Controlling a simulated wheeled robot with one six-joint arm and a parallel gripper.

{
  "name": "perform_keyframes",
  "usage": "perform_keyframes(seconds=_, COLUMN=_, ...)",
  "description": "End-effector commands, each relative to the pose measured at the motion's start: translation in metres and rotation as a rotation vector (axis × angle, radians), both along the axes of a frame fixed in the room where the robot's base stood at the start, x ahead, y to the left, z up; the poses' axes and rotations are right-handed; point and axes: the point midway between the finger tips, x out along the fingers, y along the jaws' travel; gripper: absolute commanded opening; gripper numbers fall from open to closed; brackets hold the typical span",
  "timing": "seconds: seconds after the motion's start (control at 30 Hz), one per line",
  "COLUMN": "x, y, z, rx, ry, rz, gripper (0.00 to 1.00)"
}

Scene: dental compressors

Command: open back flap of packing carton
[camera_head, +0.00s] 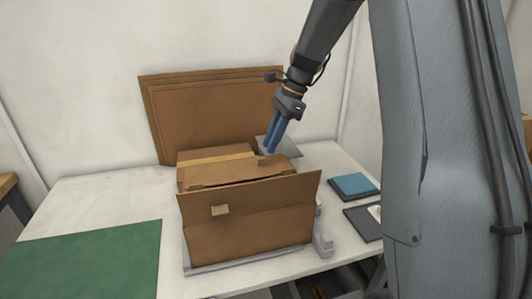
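The brown packing carton (250,235) stands on the white table in the head view. I cannot tell surely which panel is the back flap, but the rear one looks lowered. My gripper (269,151) points down with blue fingers just above the carton's right rear top. The fingers look close together; any gap or contact is unclear.
Large flat cardboard sheets (200,105) lean on the wall behind the carton. A green mat (85,260) lies at left. A blue pad (353,185) and a dark tray (362,222) lie at right. A grey fixture (323,240) stands by the carton's right front corner.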

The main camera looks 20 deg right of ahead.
Motion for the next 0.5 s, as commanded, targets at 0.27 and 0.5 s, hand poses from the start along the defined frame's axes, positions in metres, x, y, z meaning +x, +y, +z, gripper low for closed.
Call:
perform_keyframes(seconds=0.27, x=-0.001, y=0.014, z=-0.034, rx=0.000, ry=0.001, rz=0.000, gripper=0.22)
perform_keyframes(seconds=0.5, x=0.000, y=0.016, z=-0.042, rx=-0.001, ry=-0.001, rz=-0.003, gripper=0.22)
